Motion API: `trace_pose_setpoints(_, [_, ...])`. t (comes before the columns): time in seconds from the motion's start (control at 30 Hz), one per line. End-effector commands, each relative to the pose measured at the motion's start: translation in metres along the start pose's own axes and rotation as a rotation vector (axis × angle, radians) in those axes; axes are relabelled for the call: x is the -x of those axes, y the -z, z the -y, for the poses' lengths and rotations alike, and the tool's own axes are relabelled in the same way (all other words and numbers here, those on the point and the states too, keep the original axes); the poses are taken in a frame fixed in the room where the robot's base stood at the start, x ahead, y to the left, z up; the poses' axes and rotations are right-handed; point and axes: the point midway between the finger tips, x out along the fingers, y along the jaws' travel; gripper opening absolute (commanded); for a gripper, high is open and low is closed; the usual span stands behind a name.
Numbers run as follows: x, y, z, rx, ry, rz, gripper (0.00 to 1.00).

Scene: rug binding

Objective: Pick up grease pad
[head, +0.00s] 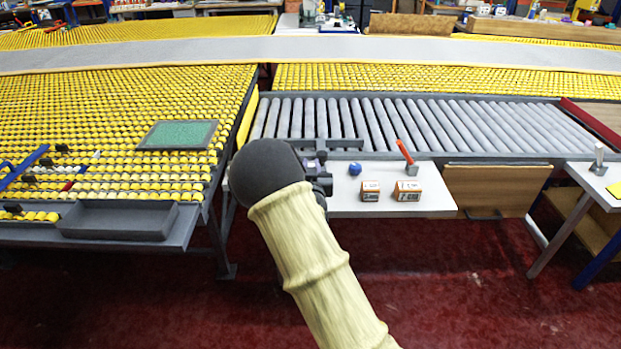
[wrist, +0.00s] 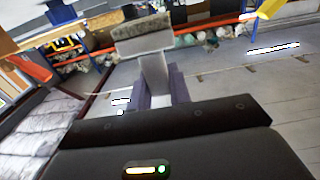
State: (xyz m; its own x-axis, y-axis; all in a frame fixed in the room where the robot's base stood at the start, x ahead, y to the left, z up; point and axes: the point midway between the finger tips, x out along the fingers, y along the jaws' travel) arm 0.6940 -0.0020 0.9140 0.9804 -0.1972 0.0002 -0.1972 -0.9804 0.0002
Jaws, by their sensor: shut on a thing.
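My gripper (wrist: 160,92) has its purple fingers shut on a pale grey T-shaped thing, which looks like the grease pad (wrist: 155,68). Its light stem sits between the fingers and its wider, darker grey head lies beyond the tips. In the head view my gripper (head: 318,168) is largely hidden behind my dark wrist. A grey bar (head: 345,144) there, likely the pad's head, shows in front of the near edge of the roller conveyor, above the white shelf. I cannot tell whether the pad touches anything.
The white shelf (head: 430,200) holds a blue ball (head: 355,169), two small orange-and-white boxes (head: 407,191) and a red-handled tool (head: 405,153). The grey roller conveyor (head: 450,125) lies behind it. A yellow roller table with a grey tray (head: 118,220) stands left. Red floor is open in front.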

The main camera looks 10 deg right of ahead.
Motion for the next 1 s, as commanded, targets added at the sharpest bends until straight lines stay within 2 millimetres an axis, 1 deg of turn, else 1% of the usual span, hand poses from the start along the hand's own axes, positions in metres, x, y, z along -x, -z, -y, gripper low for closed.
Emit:
trace_pose_setpoints(0.03, [0.0,0.013,0.0,-0.004,0.0,-0.004,0.0])
trace_pose_setpoints(0.1, [0.0,0.026,0.0,-0.003,0.0,-0.004,0.0])
trace_pose_setpoints(0.2, [0.0,0.04,0.001,-0.003,0.001,-0.003,0.0])
trace_pose_setpoints(0.3, [0.0,0.047,0.001,-0.001,0.001,-0.001,0.0])
trace_pose_setpoints(1.0, [0.0,0.049,0.001,0.0,0.001,0.0,0.0])
